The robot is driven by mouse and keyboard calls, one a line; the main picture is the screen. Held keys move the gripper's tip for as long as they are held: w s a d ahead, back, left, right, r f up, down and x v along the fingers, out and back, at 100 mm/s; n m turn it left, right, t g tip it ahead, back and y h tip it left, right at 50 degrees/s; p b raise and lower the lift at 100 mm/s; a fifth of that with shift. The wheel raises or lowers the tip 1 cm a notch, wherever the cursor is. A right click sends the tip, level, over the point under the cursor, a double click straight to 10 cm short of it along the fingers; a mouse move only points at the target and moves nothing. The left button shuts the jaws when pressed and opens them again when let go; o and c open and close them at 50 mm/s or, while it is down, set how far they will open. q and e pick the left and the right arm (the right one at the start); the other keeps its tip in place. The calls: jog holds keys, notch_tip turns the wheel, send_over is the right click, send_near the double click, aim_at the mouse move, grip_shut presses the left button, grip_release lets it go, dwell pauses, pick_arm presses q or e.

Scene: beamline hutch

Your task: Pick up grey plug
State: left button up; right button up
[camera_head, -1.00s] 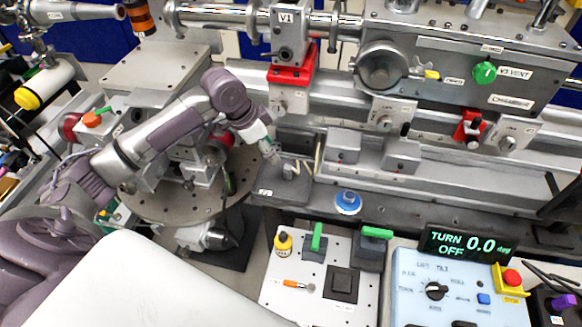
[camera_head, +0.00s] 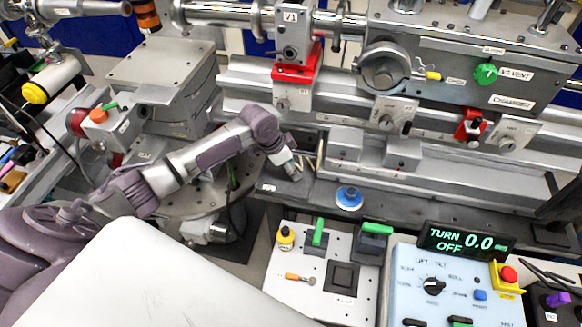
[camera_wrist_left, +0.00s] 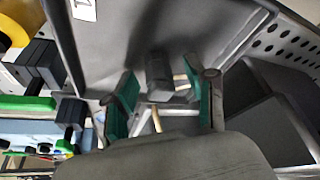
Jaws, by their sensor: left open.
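The grey plug (camera_wrist_left: 158,76) is a small dark grey block standing on a dark grey plate (camera_wrist_left: 110,40) in the left wrist view. My left gripper (camera_wrist_left: 162,100) is open, with one green-padded finger on each side of the plug's near end. I see no clear contact between the fingers and the plug. In the head view my left gripper (camera_head: 291,172) points down over the plate, and the plug is hidden or too small to make out there. My right gripper is not in view.
Tan strips (camera_wrist_left: 181,81) lie close beside the plug. A blue round knob (camera_head: 349,198) is to the right of the gripper. A panel with green-handled switches (camera_head: 319,232) and a light blue control box (camera_head: 440,270) stand in front. Grey rail blocks (camera_head: 403,154) stand behind.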

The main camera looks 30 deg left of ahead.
pick_arm(q)
jog(key=c, duration=0.4)
grip_shut()
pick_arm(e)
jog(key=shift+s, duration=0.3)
pick_arm(q)
jog(key=shift+r, duration=0.1)
jog(key=shift+r, duration=0.5)
notch_tip(320, 180, up, 3)
jog(key=shift+f+b, duration=0.15)
jog(key=shift+b, duration=0.35)
jog(key=s+d+r+b, duration=0.1)
jog(key=s+d+r, duration=0.2)
jog(key=d+r, duration=0.4)
jog(key=d, duration=0.4)
jog(key=shift+r, duration=0.15)
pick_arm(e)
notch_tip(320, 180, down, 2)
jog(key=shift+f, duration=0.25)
